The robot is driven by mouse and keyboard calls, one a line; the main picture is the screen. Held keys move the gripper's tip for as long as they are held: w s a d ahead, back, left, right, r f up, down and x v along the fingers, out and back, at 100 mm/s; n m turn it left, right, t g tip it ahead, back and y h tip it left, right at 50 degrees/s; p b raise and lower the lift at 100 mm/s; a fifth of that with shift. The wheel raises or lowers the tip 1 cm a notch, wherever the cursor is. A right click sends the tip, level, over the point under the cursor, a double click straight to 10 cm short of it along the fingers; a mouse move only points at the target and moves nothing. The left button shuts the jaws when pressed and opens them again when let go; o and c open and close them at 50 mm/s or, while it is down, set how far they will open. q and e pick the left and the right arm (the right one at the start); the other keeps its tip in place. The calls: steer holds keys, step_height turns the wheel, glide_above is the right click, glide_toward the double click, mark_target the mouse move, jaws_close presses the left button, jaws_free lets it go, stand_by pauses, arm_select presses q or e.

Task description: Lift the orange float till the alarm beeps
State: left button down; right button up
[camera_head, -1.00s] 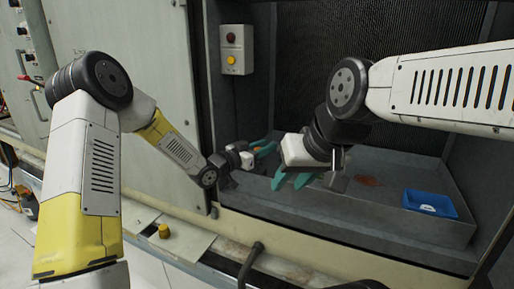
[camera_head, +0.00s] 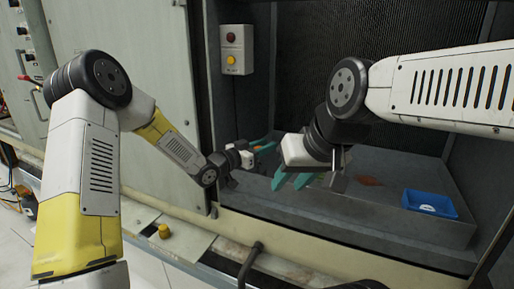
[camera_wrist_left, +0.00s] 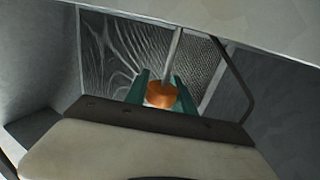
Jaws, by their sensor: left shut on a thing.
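The orange float (camera_wrist_left: 161,95) shows in the left wrist view, between the two teal fingers of my left gripper (camera_wrist_left: 160,91). A thin grey rod rises from the float. My left gripper (camera_head: 266,143) is shut on the float; in the head view it reaches over the left part of the grey basin, and the float is mostly hidden there. My right gripper (camera_head: 292,181) is lower, over the basin's front edge, with its teal fingers apart and nothing seen between them. A grey box (camera_head: 236,50) on the back wall carries a dark red round part above a bright yellow one.
A blue tray (camera_head: 430,204) with a white thing in it sits at the basin's right. A rusty brown patch (camera_head: 368,181) marks the floor of the basin (camera_head: 350,212). Side walls close in the recess. A yellow knob (camera_head: 164,231) stands on the ledge outside, front left.

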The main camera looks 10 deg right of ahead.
arm_select(q)
step_height(320, 180, up, 2)
steer(key=shift+a+r, duration=0.1)
steer(key=c, duration=1.1)
jaws_free()
steer(key=shift+o, duration=0.2)
steer(key=v, duration=0.7)
steer(key=shift+s+a, duration=0.2)
steer(key=shift+a, duration=0.1)
